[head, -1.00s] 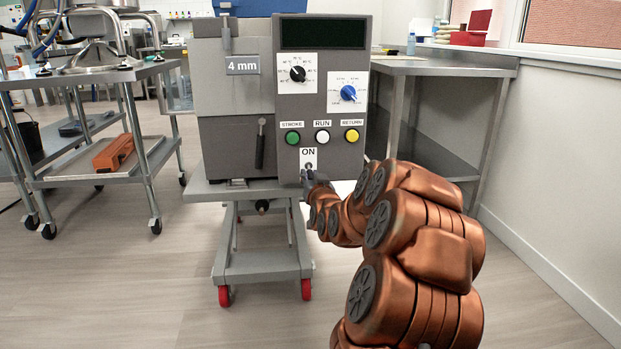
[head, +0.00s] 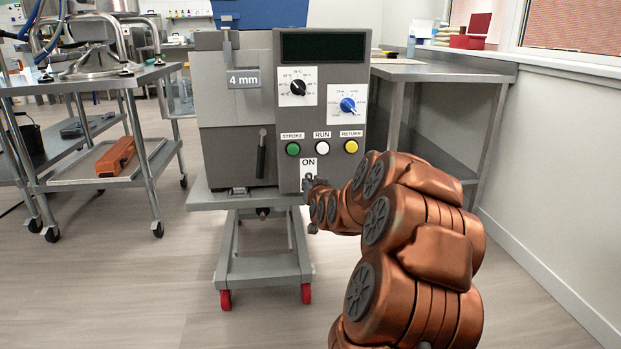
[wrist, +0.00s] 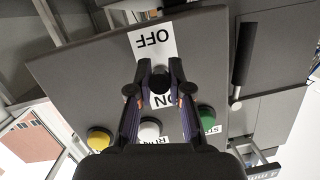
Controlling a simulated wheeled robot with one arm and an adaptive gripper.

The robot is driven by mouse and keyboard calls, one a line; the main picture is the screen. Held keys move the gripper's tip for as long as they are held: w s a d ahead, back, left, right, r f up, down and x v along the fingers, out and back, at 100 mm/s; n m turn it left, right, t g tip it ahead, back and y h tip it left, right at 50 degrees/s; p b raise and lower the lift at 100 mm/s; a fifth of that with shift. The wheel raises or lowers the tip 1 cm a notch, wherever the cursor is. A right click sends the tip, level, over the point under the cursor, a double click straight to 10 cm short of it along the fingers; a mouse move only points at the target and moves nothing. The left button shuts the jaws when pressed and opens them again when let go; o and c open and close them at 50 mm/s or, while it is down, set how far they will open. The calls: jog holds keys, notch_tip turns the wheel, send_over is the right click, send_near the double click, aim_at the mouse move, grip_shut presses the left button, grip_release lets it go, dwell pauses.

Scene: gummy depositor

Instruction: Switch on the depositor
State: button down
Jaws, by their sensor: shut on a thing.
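The depositor (head: 232,150) is a grey machine on a cart with red wheels. Its front panel carries a small switch with a white label reading ON at the top in the head view. The wrist view sees this upside down, with OFF (wrist: 154,38) above and ON below. My gripper (head: 308,183) is at the switch, low on the panel. In the wrist view my gripper (wrist: 158,72) has its fingers closed on the sides of the dark switch knob (wrist: 160,82). The knob partly covers the ON lettering, and its exact position is hard to tell. The display (head: 322,47) is dark.
Green (head: 293,149), white (head: 322,148) and yellow (head: 351,147) buttons sit just above the switch. A black dial (head: 298,87) and a blue dial (head: 348,105) are higher up. Steel tables flank the depositor. The floor in front is clear.

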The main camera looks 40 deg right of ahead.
aim_at(309, 179)
notch_tip(309, 179, up, 2)
jog(key=g+y+p, duration=0.2)
jog(key=g+p, duration=0.1)
jog(key=p, duration=0.3)
jog(key=shift+r+p, duration=0.2)
jog(key=shift+p, duration=0.15)
jog(key=g+y+p, duration=0.1)
jog(key=p, duration=0.1)
jog(key=g+y+p, duration=0.1)
jog(key=g+p, duration=0.1)
jog(key=p, duration=0.1)
jog(key=shift+w+d+r, duration=0.15)
jog(key=shift+r, duration=0.2)
jog(key=shift+p, duration=0.3)
jog(key=c, duration=1.1)
grip_release()
jog(key=shift+f, duration=0.1)
jog(key=v, duration=1.2)
jog(key=shift+w+d+r, duration=0.15)
jog(key=shift+r, duration=0.05)
